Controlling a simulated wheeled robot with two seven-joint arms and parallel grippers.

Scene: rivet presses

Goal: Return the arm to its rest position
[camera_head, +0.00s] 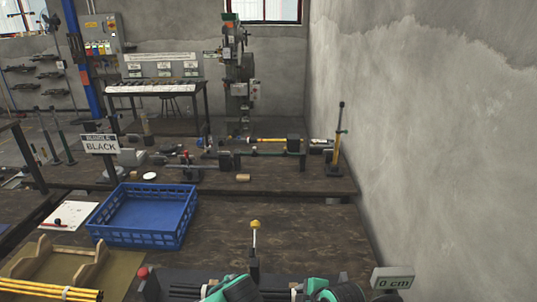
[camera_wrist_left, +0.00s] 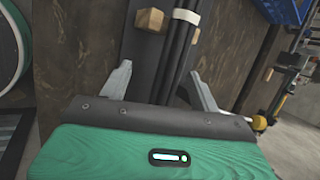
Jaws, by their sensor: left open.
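My left gripper (camera_wrist_left: 160,88) is open in the left wrist view, its two grey fingers spread apart. Nothing is held between them. A bundle of black rods (camera_wrist_left: 180,40) with a white band shows beyond the gap between the fingers; I cannot tell how far away it is. In the head view, green and black parts of my arms show at the bottom edge, with no fingertips visible. My right gripper does not show.
A blue crate (camera_head: 143,215) stands on the bench, left of a lever with a yellow knob (camera_head: 255,224). A wooden rack (camera_head: 60,258) and yellow rods (camera_head: 50,290) are at lower left. A "0 cm" sign (camera_head: 392,278) is at lower right, by the wall.

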